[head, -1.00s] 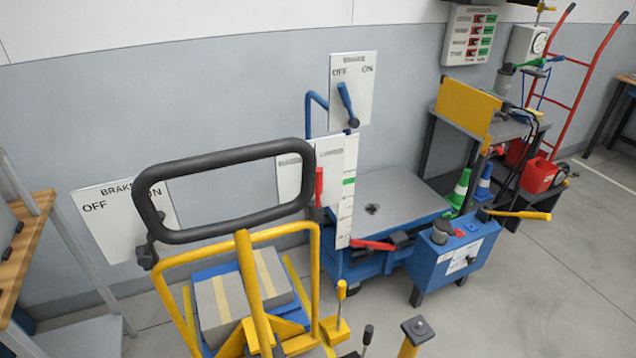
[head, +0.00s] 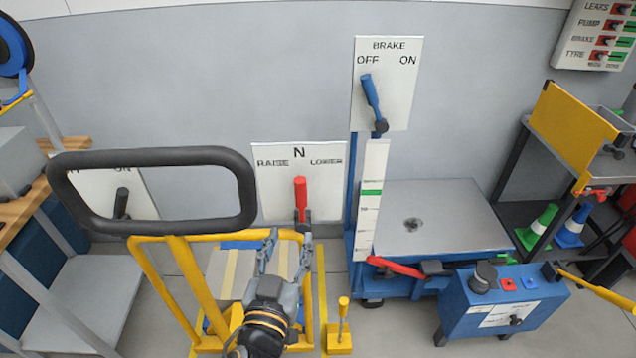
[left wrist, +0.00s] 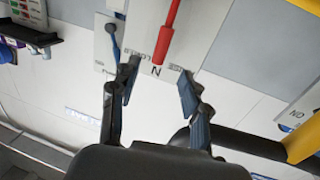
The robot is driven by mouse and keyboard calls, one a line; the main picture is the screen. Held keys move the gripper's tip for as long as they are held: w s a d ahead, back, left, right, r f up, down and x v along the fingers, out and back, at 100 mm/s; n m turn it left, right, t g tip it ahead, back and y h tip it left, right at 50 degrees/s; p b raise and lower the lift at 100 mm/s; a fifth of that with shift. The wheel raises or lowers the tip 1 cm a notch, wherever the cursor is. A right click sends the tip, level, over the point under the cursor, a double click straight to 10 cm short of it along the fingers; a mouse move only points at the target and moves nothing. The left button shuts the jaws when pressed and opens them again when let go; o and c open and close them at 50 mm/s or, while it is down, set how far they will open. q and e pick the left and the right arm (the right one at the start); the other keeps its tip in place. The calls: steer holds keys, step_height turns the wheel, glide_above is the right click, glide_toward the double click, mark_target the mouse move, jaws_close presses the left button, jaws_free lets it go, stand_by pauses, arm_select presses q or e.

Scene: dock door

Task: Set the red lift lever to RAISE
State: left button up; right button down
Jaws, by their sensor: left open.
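The red lift lever (head: 300,192) stands about upright under the N on a white panel (head: 272,190), with RAISE on the left and LOWER on the right. My left gripper (head: 288,243) is open, its two fingers pointing up toward the panel, just below and slightly left of the lever. In the left wrist view the panel appears upside down. There the red lever (left wrist: 168,35) lies beyond the open fingertips (left wrist: 157,82), roughly between them, with nothing held. My right gripper is not in view.
A yellow cart frame (head: 180,275) with a black handle loop (head: 150,157) stands in front. Right of the panel are a BRAKE board (head: 385,100) with a blue lever, a blue lift table (head: 450,210) and a blue pump box (head: 505,305) with a yellow handle.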

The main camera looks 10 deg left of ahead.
mark_target(300, 196)
arm_select(q)
steer(key=w+p, duration=0.1)
steer(key=w, duration=0.3)
steer(key=w+p, duration=0.1)
steer(key=w, duration=0.4)
steer(key=w+p, duration=0.1)
steer(key=w, duration=0.3)
steer(key=shift+w+a+r, duration=0.25)
steer(key=shift+r, duration=0.1)
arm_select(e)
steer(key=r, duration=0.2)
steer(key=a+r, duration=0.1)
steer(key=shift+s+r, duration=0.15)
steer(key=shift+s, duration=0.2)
arm_select(q)
steer(key=shift+c, duration=0.4)
jaws_close()
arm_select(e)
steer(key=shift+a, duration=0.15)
